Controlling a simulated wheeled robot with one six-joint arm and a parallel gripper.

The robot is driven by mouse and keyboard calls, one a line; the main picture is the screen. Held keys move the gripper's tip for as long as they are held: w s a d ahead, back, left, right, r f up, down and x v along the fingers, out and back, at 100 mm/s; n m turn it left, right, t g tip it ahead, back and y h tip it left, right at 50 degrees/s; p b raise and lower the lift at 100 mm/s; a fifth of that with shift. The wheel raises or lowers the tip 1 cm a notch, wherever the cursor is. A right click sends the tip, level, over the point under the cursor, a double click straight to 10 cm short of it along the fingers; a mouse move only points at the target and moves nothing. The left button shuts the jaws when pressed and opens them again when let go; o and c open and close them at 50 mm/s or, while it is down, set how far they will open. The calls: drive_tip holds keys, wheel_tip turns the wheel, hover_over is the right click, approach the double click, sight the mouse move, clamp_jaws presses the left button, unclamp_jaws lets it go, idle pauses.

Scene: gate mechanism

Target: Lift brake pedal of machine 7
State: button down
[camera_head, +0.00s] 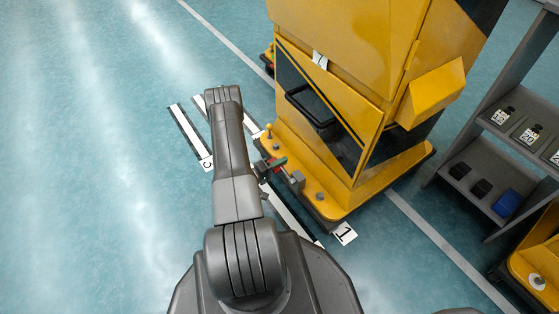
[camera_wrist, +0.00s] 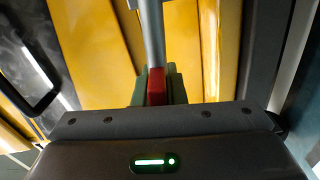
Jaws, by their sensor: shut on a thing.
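The yellow machine (camera_head: 345,85) stands right of my arm in the head view, with a tag reading 7 on its upper front. Its brake pedal, a grey bar with a red end (camera_wrist: 156,88), runs up the middle of the wrist view. My gripper (camera_wrist: 158,80) is shut on the red end, with green finger pads on both sides of it. In the head view my gripper (camera_head: 271,167) is small and partly hidden by my arm, low beside the machine's base. The pedal's pivot is not clear, nor is how far the pedal is raised.
A black handle (camera_head: 312,110) sticks out of the machine's front. A yellow-knobbed lever (camera_head: 269,130) stands on its base. A grey shelf (camera_head: 490,150) with small dark boxes is at the right. Tags 1 (camera_head: 344,234) and C (camera_head: 206,163) lie on the floor. Open floor lies left.

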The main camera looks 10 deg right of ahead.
drive_tip(key=shift+s+d+r+m+p, duration=0.1)
drive_tip(key=shift+s+r+m+p, duration=0.15)
drive_tip(key=shift+r+m, duration=0.6)
drive_tip(key=shift+s+d+r+m+p, duration=0.1)
drive_tip(key=shift+r+m+p, duration=0.15)
drive_tip(key=shift+r+m, duration=0.55)
drive_tip(key=shift+f+m, duration=0.25)
drive_tip(key=c, duration=1.8)
unclamp_jaws()
drive_tip(key=shift+o, duration=0.2)
drive_tip(key=shift+a, duration=0.1)
drive_tip(key=p+v, duration=0.3)
drive_tip(key=v, duration=1)
drive_tip(key=shift+s+a, duration=0.15)
drive_tip(key=shift+a, duration=0.2)
drive_tip(key=b+x, duration=0.3)
drive_tip(key=x, duration=1)
drive_tip(key=shift+d, duration=0.4)
